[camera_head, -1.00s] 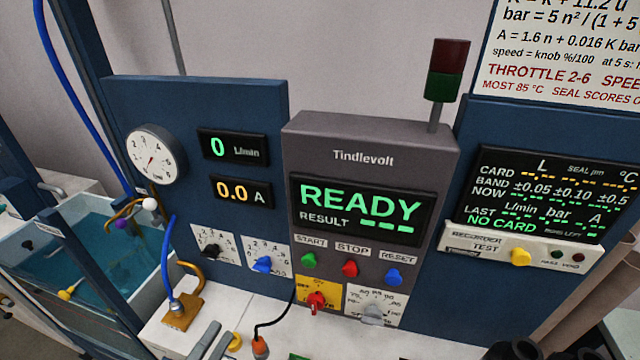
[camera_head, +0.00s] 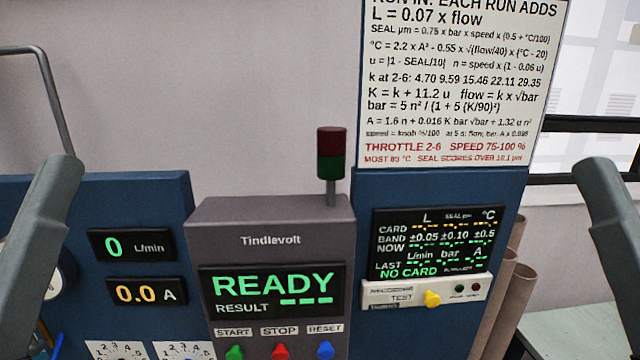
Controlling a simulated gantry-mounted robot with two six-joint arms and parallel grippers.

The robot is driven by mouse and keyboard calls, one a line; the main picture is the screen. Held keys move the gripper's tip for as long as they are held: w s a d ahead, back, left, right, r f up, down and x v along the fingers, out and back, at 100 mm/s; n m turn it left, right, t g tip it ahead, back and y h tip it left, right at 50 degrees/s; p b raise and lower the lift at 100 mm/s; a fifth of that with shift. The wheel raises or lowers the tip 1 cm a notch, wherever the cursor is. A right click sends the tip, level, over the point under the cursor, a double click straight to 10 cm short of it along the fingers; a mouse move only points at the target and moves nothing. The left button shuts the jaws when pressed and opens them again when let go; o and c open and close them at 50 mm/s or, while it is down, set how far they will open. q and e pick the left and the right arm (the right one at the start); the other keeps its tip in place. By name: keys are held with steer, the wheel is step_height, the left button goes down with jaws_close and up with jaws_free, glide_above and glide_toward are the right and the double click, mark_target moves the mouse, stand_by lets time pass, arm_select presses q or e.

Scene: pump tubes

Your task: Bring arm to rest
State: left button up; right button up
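A grey link of my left arm stands upright at the left edge and a matching grey link of my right arm at the right edge. Neither gripper's fingertips show in this view. The Tindlevolt console (camera_head: 270,216) stands between the arms, and its screen (camera_head: 272,291) reads READY with a dashed RESULT. The left displays show 0 L/min (camera_head: 132,245) and 0.0 A (camera_head: 146,292). The card panel (camera_head: 432,243) on the right reads NO CARD.
A signal tower (camera_head: 332,155) with dark red and green sections rises above the console. Green (camera_head: 234,352), red (camera_head: 280,351) and blue (camera_head: 326,350) buttons line its lower edge. A formula sheet (camera_head: 455,75) hangs behind. Brown tubes (camera_head: 497,308) stand at right.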

step_height(320, 180, up, 27)
steer(key=p, duration=2.4)
steer(key=shift+r, duration=0.1)
